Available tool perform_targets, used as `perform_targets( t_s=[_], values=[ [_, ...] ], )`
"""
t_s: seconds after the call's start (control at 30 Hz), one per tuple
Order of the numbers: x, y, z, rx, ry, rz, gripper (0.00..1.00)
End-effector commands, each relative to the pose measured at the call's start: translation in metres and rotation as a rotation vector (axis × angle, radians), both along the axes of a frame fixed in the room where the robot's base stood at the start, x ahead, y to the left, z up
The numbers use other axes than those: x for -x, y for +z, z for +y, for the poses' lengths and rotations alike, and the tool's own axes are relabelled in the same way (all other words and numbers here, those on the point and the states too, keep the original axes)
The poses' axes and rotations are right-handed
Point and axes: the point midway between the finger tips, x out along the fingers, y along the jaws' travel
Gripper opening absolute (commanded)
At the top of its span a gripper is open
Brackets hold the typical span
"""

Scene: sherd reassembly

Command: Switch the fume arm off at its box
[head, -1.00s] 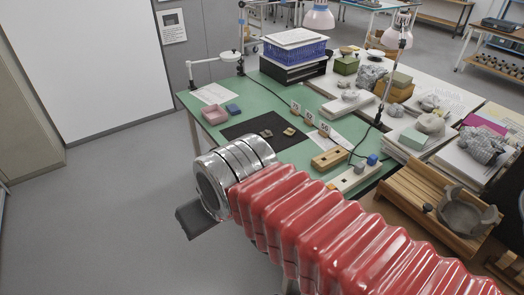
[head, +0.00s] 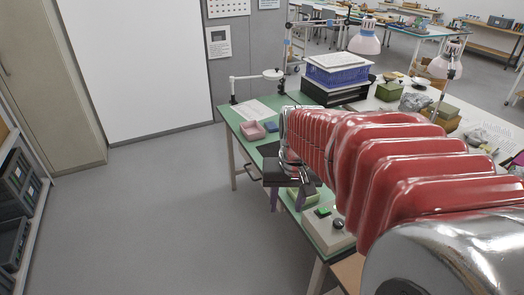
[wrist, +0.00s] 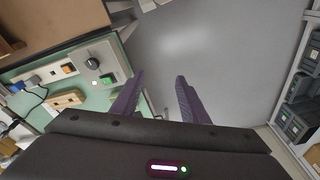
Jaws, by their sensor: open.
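The grey control box (head: 326,234) stands at the table's near edge, with a bright green switch (head: 322,212) and a dark round knob (head: 337,224). In the wrist view the box (wrist: 85,82) is left of the fingers, with the knob (wrist: 92,62) and the green switch (wrist: 109,79). My gripper (head: 287,199) is open and empty, left of the box and beyond the table edge. Its two purple fingers show in the wrist view (wrist: 160,77), apart from the switch; the left one is nearer it. I cannot tell which way the switch is tipped.
A socket strip (wrist: 40,76) with plugs and an orange switch lies beside the box. A wooden block (wrist: 66,100) lies on the green tabletop (head: 236,118). The floor (head: 165,220) left of the table is clear.

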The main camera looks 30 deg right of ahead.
Motion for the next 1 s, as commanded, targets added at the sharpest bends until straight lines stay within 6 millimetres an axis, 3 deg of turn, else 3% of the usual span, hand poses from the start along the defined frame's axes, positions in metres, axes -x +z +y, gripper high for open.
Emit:
perform_targets(
  t_s=[0.47, 1.0],
  values=[
    [-0.028, -0.032, -0.107, -0.135, -0.321, 0.117, 0.41],
    [-0.032, -0.084, -0.232, -0.319, -0.715, 0.222, 0.41]
  ],
)
